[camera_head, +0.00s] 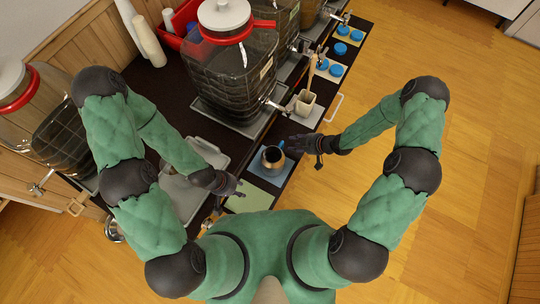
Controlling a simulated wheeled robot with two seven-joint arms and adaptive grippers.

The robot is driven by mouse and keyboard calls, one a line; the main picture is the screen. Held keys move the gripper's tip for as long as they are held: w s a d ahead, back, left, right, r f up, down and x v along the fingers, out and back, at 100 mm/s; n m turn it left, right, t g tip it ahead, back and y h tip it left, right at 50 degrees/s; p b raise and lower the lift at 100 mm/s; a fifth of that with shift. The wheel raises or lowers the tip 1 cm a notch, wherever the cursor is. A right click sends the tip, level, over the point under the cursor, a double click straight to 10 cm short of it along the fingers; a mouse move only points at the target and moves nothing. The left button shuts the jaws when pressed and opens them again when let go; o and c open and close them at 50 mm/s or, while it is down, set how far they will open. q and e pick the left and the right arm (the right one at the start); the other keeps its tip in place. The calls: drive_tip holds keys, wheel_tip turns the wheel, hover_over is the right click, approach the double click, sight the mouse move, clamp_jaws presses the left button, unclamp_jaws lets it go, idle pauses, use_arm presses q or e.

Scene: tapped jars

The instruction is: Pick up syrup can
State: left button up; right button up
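A small copper-brown can with a dark opening (272,158), which looks like the syrup can, stands upright on a blue mat (258,168) near the counter's front edge. My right gripper (301,150) is just to the right of the can, apart from it, with its fingers spread and empty. My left gripper (231,195) is below and left of the can, over the edge of a pale green mat (255,199). Its fingers look spread, with nothing between them.
A large tapped jar with a red collar (235,70) stands on a tray behind the can. Another jar (60,125) is at the left. A beige holder with sticks (304,104) and several blue-topped items (329,68) line the counter. A grey tray (185,195) lies left.

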sight(275, 156)
drive_tip(key=x, duration=0.4)
drive_tip(key=b+x, duration=0.1)
drive_tip(key=x, duration=0.3)
drive_tip(key=shift+s+d+f, duration=0.15)
drive_tip(key=shift+s, duration=0.1)
drive_tip(key=shift+w+a+f+b, duration=0.2)
drive_tip(key=shift+a+f+b, duration=0.05)
drive_tip(key=shift+b, duration=0.05)
clamp_jaws()
